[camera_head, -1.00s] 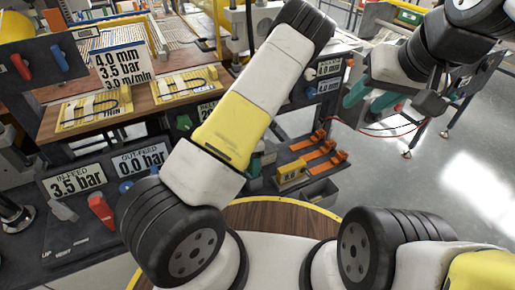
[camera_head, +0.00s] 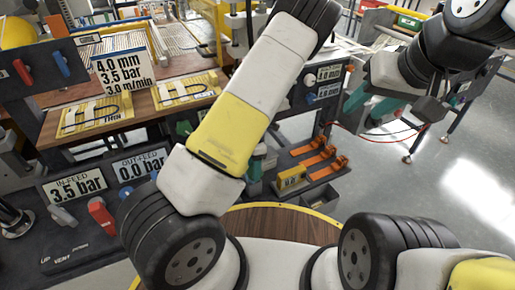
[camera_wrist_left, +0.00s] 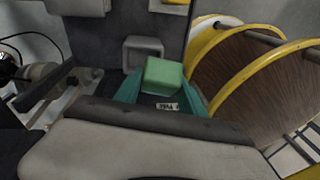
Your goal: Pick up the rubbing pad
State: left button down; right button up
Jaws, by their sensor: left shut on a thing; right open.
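The rubbing pad looks like a green block (camera_wrist_left: 163,76) in the left wrist view, between the two teal fingers of my left gripper (camera_wrist_left: 163,88). The gripper is shut on it. A small printed label (camera_wrist_left: 167,106) shows just below the block. In the head view my left forearm hides the pad, and only a bit of teal finger of my left gripper (camera_head: 256,170) shows beside it. My right gripper (camera_head: 370,104) is open and empty at the upper right, above the floor, with its teal fingers apart.
A dark shelf with orange clamps (camera_head: 322,160) and a grey bin (camera_head: 322,200) stands near the left gripper. A round wooden top with a yellow rim (camera_head: 285,225) is close in front. The control panel (camera_head: 80,240) is at the left. Floor at the right (camera_head: 470,190) is clear.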

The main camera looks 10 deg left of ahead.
pick_arm(q)
jog(key=s+d+r, duration=0.1)
jog(key=s+d, duration=0.2)
jog(key=s, duration=0.9)
jog(key=shift+s+d+r, duration=0.15)
jog(key=shift+s+d, duration=0.2)
jog(key=shift+d, duration=0.05)
